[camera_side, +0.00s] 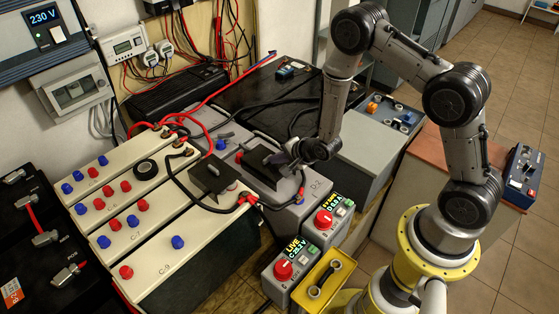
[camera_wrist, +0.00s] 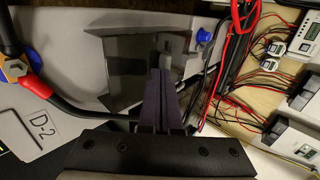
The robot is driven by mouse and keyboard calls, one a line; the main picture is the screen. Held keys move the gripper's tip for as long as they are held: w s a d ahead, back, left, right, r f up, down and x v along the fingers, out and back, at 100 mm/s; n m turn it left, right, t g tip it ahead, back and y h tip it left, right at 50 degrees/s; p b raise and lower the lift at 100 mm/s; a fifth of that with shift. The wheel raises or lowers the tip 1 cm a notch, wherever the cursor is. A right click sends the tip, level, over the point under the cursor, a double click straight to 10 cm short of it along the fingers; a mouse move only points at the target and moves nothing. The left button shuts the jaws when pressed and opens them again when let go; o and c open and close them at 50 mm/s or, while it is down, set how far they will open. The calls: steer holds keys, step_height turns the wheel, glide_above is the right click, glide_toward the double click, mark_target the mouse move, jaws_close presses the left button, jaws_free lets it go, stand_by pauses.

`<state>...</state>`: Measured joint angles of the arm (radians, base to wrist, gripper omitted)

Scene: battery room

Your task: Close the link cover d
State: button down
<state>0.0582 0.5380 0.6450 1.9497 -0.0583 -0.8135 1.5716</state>
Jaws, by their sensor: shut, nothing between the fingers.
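A black link cover (camera_side: 262,160) sits on the grey battery marked D-2 (camera_side: 296,214), near the centre of the side view. In the wrist view the cover (camera_wrist: 122,72) is a dark, glossy plate that looks tilted; its exact angle is hard to tell. My gripper (camera_side: 282,158) is at the cover's right side in the side view. In the wrist view the dark purple fingers of my gripper (camera_wrist: 162,82) are together, empty, and overlap the cover's edge. I cannot tell whether they touch it. The fingers hide part of the cover.
A similar black cover (camera_side: 208,175) sits on the white battery C-9 (camera_side: 180,243) to the left. Black and red cables run around both. Two boxes with red knobs (camera_side: 284,270) and a yellow tray (camera_side: 322,281) stand in front. Wall wiring (camera_wrist: 262,85) is at the right of the wrist view.

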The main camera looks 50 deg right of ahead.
mark_target(240, 144)
steer(key=w, duration=1.6)
